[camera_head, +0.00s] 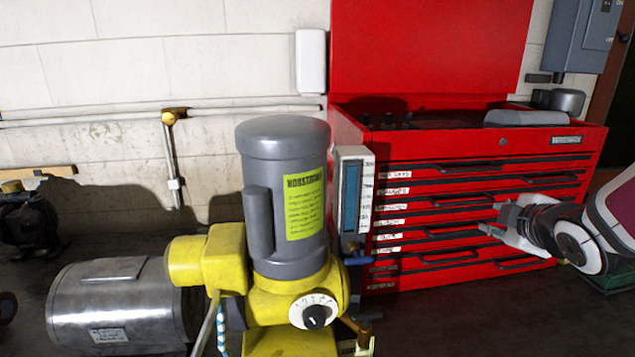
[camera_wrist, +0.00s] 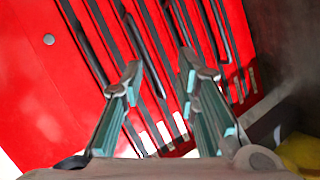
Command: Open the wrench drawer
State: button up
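The red tool chest (camera_head: 345,125) stands against the wall with its lid up. Its front has a stack of drawers (camera_head: 475,172) with black bar handles, and all look shut. White labels (camera_head: 393,190) run down the left side of the drawers; they are too small to tell surely which names wrenches. My gripper (camera_head: 491,222) is in front of the right half of the lower drawers. In the wrist view my gripper (camera_wrist: 160,78) is open and empty, its two fingers apart and pointing at the drawer fronts (camera_wrist: 105,55). Whether a fingertip touches a handle cannot be told.
A yellow and grey motor pump (camera_head: 285,200) stands in front of the chest's left side. A metal cylinder motor (camera_head: 115,300) lies left of it. A grey electrical box (camera_head: 582,35) hangs at upper right. The dark floor before the chest's lower right is clear.

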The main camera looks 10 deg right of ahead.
aim_at(470, 203)
jog(key=w+f+n+t+y, duration=0.1)
jog(key=w+n, duration=0.1)
jog(key=w, duration=0.2)
jog(key=w+d+f+n+t+y+p, duration=0.1)
jog(key=w+n, duration=0.1)
jog(key=w, duration=0.2)
jog(key=w+d+f+n+t+y+p, duration=0.1)
jog(key=w+n+y, duration=0.1)
jog(key=w, duration=0.2)
jog(key=shift+w+f+n, duration=0.1)
jog(key=shift+w+n, duration=0.05)
jog(key=shift+n, duration=0.25)
grip_shut()
